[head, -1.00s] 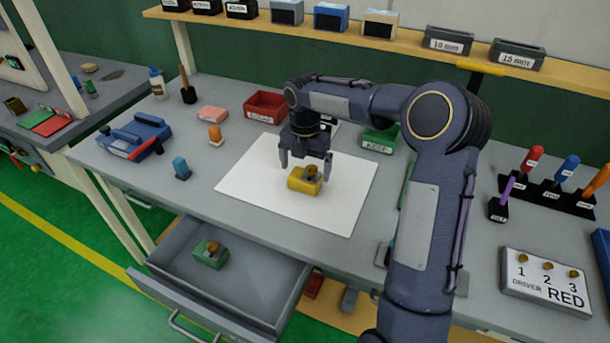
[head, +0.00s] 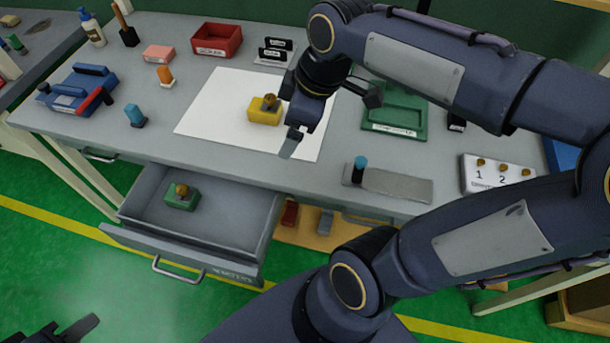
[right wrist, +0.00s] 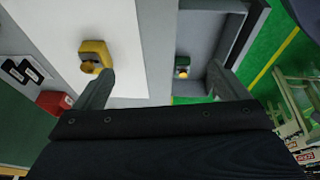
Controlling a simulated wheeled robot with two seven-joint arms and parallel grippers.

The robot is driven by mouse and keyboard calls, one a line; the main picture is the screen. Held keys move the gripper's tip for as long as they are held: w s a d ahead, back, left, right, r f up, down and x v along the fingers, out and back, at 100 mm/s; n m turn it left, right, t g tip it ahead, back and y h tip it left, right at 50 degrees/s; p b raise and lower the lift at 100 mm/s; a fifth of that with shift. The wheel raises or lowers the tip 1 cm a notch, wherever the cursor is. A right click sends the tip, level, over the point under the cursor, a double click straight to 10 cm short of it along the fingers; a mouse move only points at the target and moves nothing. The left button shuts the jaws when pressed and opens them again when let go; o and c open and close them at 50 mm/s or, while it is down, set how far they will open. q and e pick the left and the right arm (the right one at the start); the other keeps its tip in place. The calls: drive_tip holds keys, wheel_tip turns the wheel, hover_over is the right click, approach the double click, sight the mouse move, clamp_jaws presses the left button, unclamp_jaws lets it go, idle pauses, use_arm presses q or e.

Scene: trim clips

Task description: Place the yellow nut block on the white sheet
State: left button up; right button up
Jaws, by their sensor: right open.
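The yellow nut block (head: 264,116), with a brass-coloured nut on top, sits upright on the white sheet (head: 212,108), inside its edges. It also shows in the right wrist view (right wrist: 95,52). My right gripper (head: 331,120) is open and empty, just right of the block. Its spread fingers also show in the right wrist view (right wrist: 160,70), where the left fingertip lies close to the block; I cannot tell whether they touch. My left gripper (head: 62,330) is at the bottom left of the head view, partly cut off, away from the table.
An open drawer (head: 240,225) below the table's front edge holds a green nut block (head: 182,198). A blue tool (head: 75,92) lies at left. A numbered board (head: 498,172) is at right.

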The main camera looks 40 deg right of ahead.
drive_tip(key=s+a+f+m+t+y, duration=0.1)
drive_tip(key=s+a+f+m, duration=0.3)
drive_tip(key=s+m, duration=0.5)
drive_tip(key=shift+a+f+m+t+y, duration=0.15)
drive_tip(key=shift+f+m+t+y, duration=0.25)
drive_tip(key=shift+f+m+t, duration=0.25)
